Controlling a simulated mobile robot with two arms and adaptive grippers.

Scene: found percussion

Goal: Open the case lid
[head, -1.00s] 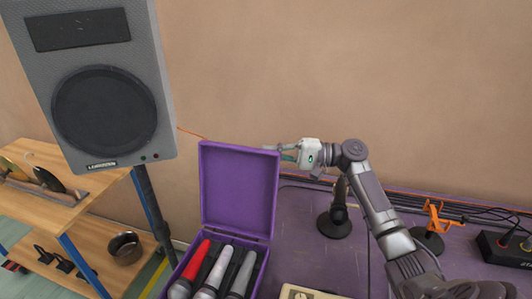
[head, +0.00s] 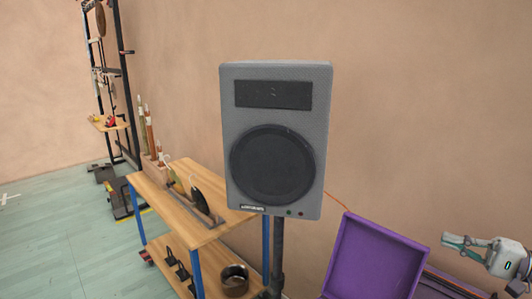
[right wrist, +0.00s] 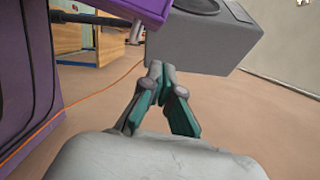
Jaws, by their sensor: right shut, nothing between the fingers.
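The purple case lid (head: 375,262) stands raised at the lower right of the head view, its inner side facing me. The lower part of the case and its contents are out of the head view. My right gripper (head: 446,242) is to the right of the lid's upper edge, apart from it in the picture, shut and empty. In the right wrist view its fingertips (right wrist: 156,68) meet with nothing between them. Purple surfaces, likely the case (right wrist: 25,80), fill that view's left side. My left gripper is not in view.
A grey speaker (head: 277,95) on a black stand is left of the lid. A wooden shelf cart (head: 160,195) with a dark metal pot (head: 235,282) stands further left. A black rack (head: 122,80) is at the far left. Green floor (head: 50,230) lies open at left.

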